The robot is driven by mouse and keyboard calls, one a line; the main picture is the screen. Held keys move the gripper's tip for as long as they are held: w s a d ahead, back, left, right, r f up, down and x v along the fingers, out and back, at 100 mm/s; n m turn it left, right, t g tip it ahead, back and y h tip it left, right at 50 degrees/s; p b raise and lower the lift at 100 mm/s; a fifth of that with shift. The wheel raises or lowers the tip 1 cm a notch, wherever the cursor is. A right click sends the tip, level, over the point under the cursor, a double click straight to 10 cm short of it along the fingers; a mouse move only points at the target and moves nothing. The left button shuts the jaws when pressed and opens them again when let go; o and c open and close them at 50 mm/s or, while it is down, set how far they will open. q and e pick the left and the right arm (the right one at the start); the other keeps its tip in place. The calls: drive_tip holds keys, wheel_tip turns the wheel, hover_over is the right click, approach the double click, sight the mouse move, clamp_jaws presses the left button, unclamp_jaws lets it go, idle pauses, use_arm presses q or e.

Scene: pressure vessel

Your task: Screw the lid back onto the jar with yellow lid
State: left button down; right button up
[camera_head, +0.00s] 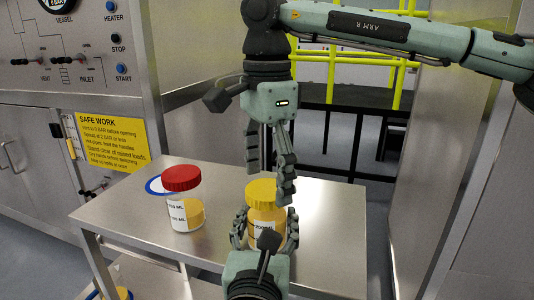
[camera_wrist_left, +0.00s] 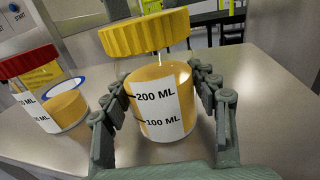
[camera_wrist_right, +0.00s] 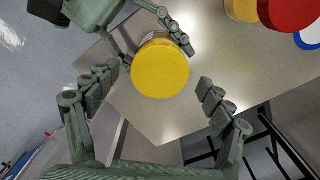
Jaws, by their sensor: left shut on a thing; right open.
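The jar with yellow lid (camera_head: 266,232) stands upright on the metal table and holds orange contents. Its label with volume marks shows in the left wrist view (camera_wrist_left: 160,105). The yellow lid (camera_head: 261,190) sits on top of the jar; it also shows in the left wrist view (camera_wrist_left: 147,33) and from above in the right wrist view (camera_wrist_right: 160,69). I cannot tell how tightly it is seated. My left gripper (camera_head: 266,218) is shut around the jar's body. My right gripper (camera_head: 269,180) is open and empty, pointing down above the lid, apart from it.
A jar with a red lid (camera_head: 183,199) stands to the left on the metal table (camera_head: 130,203). A blue-rimmed white disc (camera_head: 155,186) lies behind it. A control panel (camera_head: 75,50) is at the back left, and yellow railings (camera_head: 333,60) are at the back. The table's right side is clear.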

drive_tip(key=shift+f, duration=0.55)
drive_tip(key=c, duration=1.2)
drive_tip(key=m, duration=0.8)
drive_tip(key=shift+m, duration=0.3)
drive_tip(key=o, duration=1.3)
drive_tip(key=shift+r, duration=0.1)
